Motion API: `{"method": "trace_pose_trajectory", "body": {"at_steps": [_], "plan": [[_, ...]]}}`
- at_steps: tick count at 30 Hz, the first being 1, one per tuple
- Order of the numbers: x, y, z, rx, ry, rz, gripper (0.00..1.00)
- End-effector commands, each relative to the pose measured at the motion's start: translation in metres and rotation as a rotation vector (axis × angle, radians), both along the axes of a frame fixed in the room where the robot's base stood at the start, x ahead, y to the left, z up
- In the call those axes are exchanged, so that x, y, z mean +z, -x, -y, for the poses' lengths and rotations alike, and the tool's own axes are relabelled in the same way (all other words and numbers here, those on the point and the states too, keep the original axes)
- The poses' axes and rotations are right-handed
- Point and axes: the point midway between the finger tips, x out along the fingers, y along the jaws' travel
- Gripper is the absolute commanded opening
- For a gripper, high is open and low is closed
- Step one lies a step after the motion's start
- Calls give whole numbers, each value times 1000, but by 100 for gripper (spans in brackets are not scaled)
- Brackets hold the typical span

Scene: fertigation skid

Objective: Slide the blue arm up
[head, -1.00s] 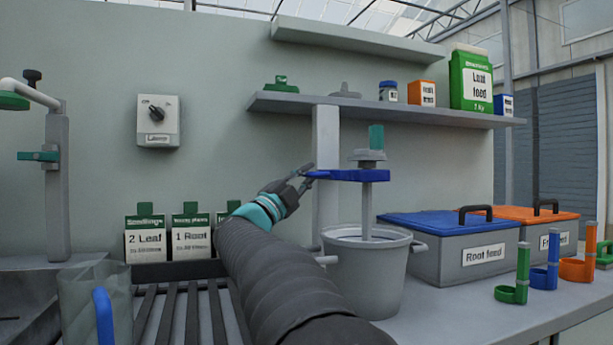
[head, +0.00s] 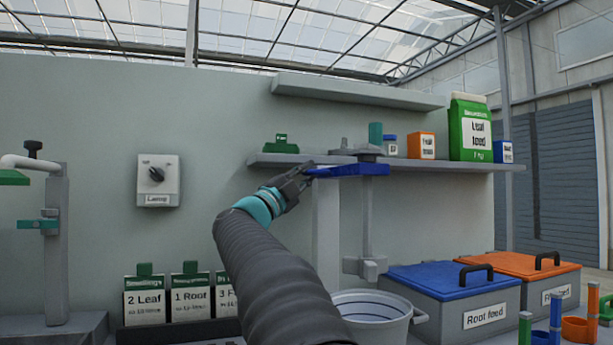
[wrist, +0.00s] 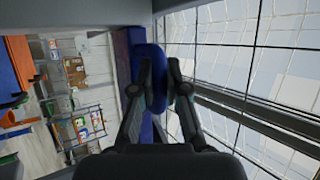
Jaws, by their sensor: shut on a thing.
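The blue arm (head: 348,170) sticks out from a grey upright post (head: 326,230), high up, level with the shelf. A grey stirrer shaft (head: 367,215) hangs from it, and its paddle (head: 365,267) shows above the bucket (head: 372,312). My gripper (head: 306,174) is at the left end of the blue arm and shut on it. In the wrist view my gripper (wrist: 159,92) has its two fingers on either side of the blue end (wrist: 157,62). The contact is partly hidden by the fingers.
The shelf (head: 450,164) with a green carton (head: 470,128) and small boxes lies behind the blue arm. A higher shelf (head: 355,91) hangs above. Lidded bins (head: 450,282) stand right of the bucket. Label cards (head: 191,297) stand at lower left.

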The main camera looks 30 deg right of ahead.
Motion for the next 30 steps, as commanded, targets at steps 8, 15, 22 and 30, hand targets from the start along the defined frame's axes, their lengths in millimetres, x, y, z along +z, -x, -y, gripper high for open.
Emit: {"method": "trace_pose_trajectory", "body": {"at_steps": [8, 15, 22, 30], "plan": [[10, 2, -2, 5, 13, 6, 0], [7, 1, -2, 4, 10, 4, 39], [4, 1, -4, 3, 7, 3, 39], [-16, 7, -37, 7, 7, 1, 39]]}}
